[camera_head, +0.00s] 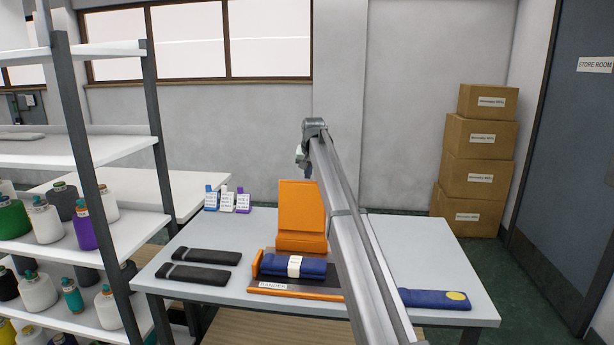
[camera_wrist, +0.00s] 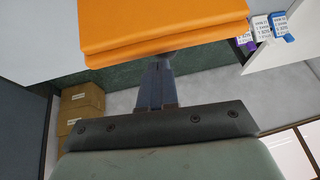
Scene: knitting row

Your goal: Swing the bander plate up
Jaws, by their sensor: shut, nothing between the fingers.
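The orange bander plate (camera_head: 302,208) stands upright at the back of the bander's dark base (camera_head: 262,287) on the table. A folded blue knit (camera_head: 318,268) with a white band (camera_head: 294,266) lies on the base in front of it. My gripper (camera_head: 305,172) is above and behind the plate's top edge, partly hidden by my arm. In the wrist view my shut, empty gripper (camera_wrist: 163,62) points toward the orange plate (camera_wrist: 160,28). Its fingertips go out of sight behind the plate's edge. I cannot tell whether they touch it.
Two dark folded knits (camera_head: 205,257) lie left on the table (camera_head: 450,265). Another blue knit (camera_head: 435,299) lies right. Small labelled holders (camera_head: 227,200) stand at the back left. A yarn shelf (camera_head: 115,225) is at left, and boxes (camera_head: 480,165) stand against the wall.

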